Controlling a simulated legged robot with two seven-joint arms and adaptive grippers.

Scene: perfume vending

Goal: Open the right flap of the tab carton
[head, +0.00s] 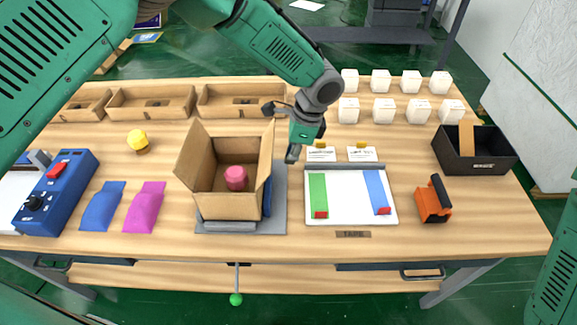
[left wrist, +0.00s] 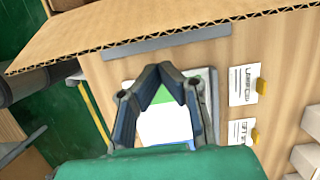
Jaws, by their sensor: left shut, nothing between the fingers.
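The tab carton (head: 215,201) stands on a grey pad in the middle of the table in the head view. It is open at the top, with a pink item (head: 236,178) inside. Its left flap leans outward, and its right flap (head: 267,158) stands roughly upright. In the left wrist view, a cardboard flap edge (left wrist: 150,38) crosses the top of the picture. My left gripper (head: 291,154) is to the right of the carton, close to the right flap, fingers pointing down. Its fingertips (left wrist: 160,72) are together and empty. Whether it touches the flap cannot be told. My right gripper is not in view.
A white tray (head: 350,210) with green and blue strips lies to the right of the carton. Shallow wooden trays (head: 150,103) line the back left. White cubes (head: 383,110) stand at the back right, near a black box (head: 480,160). An orange tool (head: 434,201) lies in front of it.

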